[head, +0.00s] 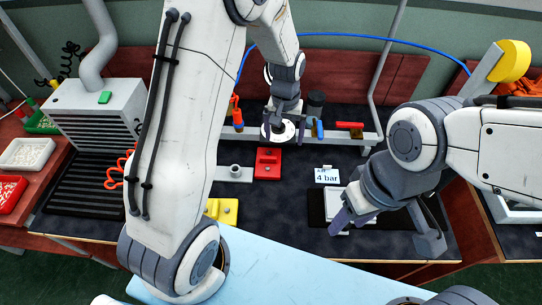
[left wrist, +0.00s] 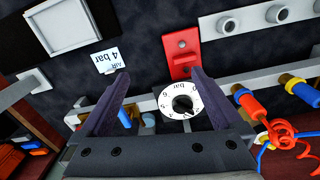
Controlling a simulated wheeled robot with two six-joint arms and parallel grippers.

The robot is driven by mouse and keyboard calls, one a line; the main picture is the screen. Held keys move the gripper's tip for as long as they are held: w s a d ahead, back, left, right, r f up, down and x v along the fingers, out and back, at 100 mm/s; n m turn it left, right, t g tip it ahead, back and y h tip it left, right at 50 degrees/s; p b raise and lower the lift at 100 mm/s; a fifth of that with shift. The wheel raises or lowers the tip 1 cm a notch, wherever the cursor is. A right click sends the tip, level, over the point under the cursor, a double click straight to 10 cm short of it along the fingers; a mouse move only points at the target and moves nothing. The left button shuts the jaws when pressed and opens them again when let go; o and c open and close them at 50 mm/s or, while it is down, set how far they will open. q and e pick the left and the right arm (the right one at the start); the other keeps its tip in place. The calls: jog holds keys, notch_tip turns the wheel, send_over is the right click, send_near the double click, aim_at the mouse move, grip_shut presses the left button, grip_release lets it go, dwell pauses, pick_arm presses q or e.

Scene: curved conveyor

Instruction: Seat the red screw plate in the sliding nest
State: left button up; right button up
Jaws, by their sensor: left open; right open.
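The red screw plate (head: 268,163) lies flat on the dark bench, in front of the white numbered dial (head: 281,132). The left wrist view also shows the red plate (left wrist: 181,50), beyond my fingers and clear of them. My left gripper (head: 284,125) is open at the dial; in its wrist view the dial (left wrist: 180,102) shows between and below the fingers (left wrist: 160,76), and I cannot tell whether they touch it. My right gripper (head: 353,224) is open over a pale framed plate (left wrist: 76,24) on a black base. I cannot tell whether that frame is the sliding nest.
An "Air 4 bar" card (head: 327,175) stands right of the red plate. A grey rail (head: 340,137) runs behind, with coloured fittings. A yellow plate (head: 222,210) sits at front left, partly behind my left arm. Bare bench lies between the red plate and the card.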

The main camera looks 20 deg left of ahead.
pick_arm(q)
jog(key=w+a+f+n, duration=0.2)
jog(key=w+a+f, duration=0.1)
jog(key=a+f, duration=0.3)
send_over(268, 157)
jog(key=f, duration=0.3)
jog(key=f+p, duration=0.1)
jog(key=shift+s+d+f, duration=0.2)
jog(key=shift+s+f, duration=0.05)
jog(key=shift+f, duration=0.1)
jog(key=f, duration=0.1)
jog(key=f+p, duration=0.1)
jog(key=f, duration=0.3)
jog(key=shift+w+a+p, duration=0.2)
jog(key=shift+w+p, duration=0.05)
jog(key=shift+p, duration=0.1)
jog(key=shift+f, duration=0.4)
jog(key=c, duration=1.5)
grip_shut()
